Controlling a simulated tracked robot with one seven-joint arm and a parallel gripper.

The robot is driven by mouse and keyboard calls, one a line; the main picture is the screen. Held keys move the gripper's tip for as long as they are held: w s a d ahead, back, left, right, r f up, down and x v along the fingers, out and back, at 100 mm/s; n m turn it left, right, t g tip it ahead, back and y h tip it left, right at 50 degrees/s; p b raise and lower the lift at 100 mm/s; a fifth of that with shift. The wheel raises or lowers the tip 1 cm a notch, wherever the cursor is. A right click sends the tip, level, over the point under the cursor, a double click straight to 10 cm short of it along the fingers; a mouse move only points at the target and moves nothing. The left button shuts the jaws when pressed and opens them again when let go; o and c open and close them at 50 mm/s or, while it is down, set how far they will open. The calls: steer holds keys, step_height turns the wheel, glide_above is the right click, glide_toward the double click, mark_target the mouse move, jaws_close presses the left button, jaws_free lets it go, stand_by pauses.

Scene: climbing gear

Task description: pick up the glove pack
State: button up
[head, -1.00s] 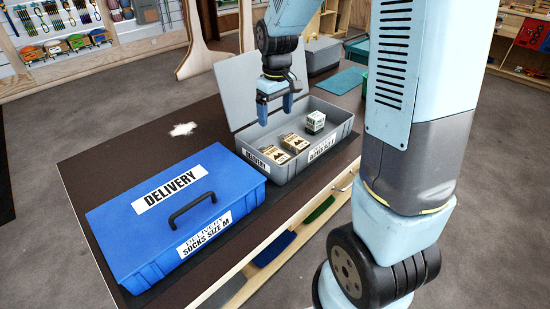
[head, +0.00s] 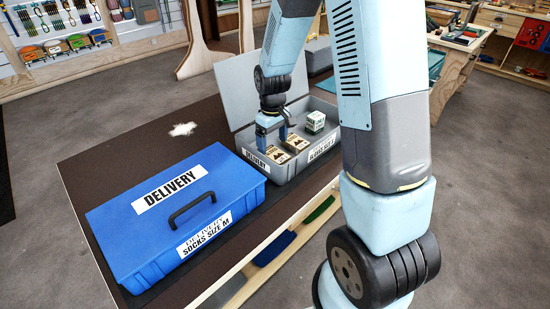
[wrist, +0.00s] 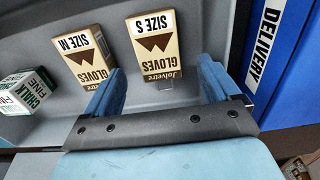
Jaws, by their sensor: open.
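Two tan and white glove packs lie in the open grey delivery box (head: 338,140). The pack marked size S (wrist: 153,45) is nearer the blue box and also shows in the head view (head: 277,155). The pack marked size M (wrist: 85,55) lies beside it, on the chalk side, and shows in the head view too (head: 296,143). My gripper (wrist: 162,70) is open and empty. In the wrist view the size S pack shows ahead, between the two blue fingers. In the head view my gripper (head: 272,140) is low over the size S pack; I cannot tell the exact gap.
A white and green chalk box (wrist: 28,92) stands in the same grey box, also seen in the head view (head: 315,122). The grey lid (head: 245,90) stands open behind. A closed blue delivery box (head: 170,215) with a black handle sits alongside on the dark table (head: 110,160).

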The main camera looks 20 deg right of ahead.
mark_target(275, 154)
steer(key=f, duration=0.4)
steer(key=shift+s+d, duration=0.25)
steer(key=shift+s, duration=0.1)
steer(key=shift+f, duration=0.55)
steer(key=shift+c, duration=0.2)
steer(key=c, duration=1.1)
